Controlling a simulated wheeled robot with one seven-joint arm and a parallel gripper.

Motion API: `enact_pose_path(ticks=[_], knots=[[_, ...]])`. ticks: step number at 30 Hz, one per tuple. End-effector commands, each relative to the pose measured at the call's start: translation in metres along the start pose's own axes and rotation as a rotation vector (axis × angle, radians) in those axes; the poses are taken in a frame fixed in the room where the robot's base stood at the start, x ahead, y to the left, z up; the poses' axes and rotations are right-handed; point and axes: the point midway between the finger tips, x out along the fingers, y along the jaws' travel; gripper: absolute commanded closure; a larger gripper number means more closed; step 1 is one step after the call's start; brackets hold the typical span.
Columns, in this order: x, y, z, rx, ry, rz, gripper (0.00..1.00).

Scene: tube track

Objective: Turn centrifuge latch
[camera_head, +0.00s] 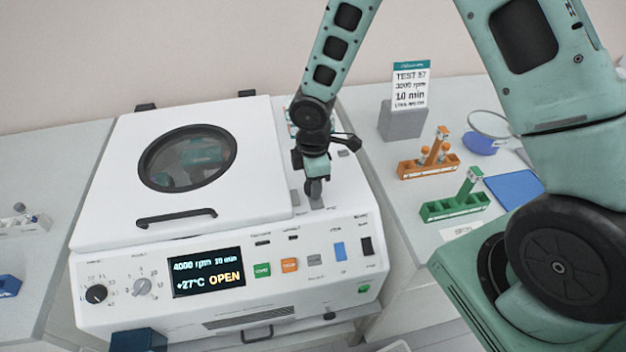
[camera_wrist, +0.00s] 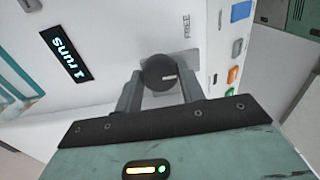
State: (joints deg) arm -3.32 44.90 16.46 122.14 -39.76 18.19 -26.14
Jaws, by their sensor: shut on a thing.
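The white centrifuge (camera_head: 330,245) stands on the bench with its lid (camera_head: 110,190) down. The lid has a round window and a black handle (camera_head: 176,217). The display (camera_head: 207,272) reads 4000 rpm, 10 min, +27°C and OPEN. The latch, a round dark knob with a pale mark (camera_wrist: 160,72), sits on a grey plate on the centrifuge's top, to the right of the lid. My gripper (camera_wrist: 160,88) is shut on this knob, one finger on each side. In the head view my gripper (camera_head: 314,190) hides most of the knob.
An orange rack (camera_head: 428,167) and a green rack (camera_head: 454,207) with tubes stand on the bench to the right. A sign (camera_head: 410,85) reading TEST 57 stands in a grey block behind them. A blue mat (camera_head: 514,190) lies further right. A small display (camera_wrist: 67,53) reads 1 runs.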

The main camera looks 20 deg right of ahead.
Motion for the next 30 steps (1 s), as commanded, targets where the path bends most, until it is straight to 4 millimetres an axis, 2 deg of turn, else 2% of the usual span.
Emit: enact_pose_path(ticks=[4, 5, 6, 7, 16, 20, 23, 30], knots=[[-0.001, 0.001, -0.001, -0.003, 0.001, 0.003, 0.84], [-0.001, 0.001, -0.001, -0.003, 0.001, 0.003, 0.55], [-0.001, 0.001, 0.000, -0.002, 0.001, 0.003, 0.44], [-0.001, 0.001, 0.000, -0.002, 0.001, 0.003, 0.39], [-0.002, 0.001, 0.000, 0.000, 0.000, 0.002, 0.39], [-0.012, 0.001, -0.001, 0.002, 0.003, 0.004, 0.39], [-0.029, 0.002, 0.000, 0.002, 0.003, 0.006, 0.39], [-0.085, 0.002, 0.000, 0.003, 0.003, 0.007, 0.39]])
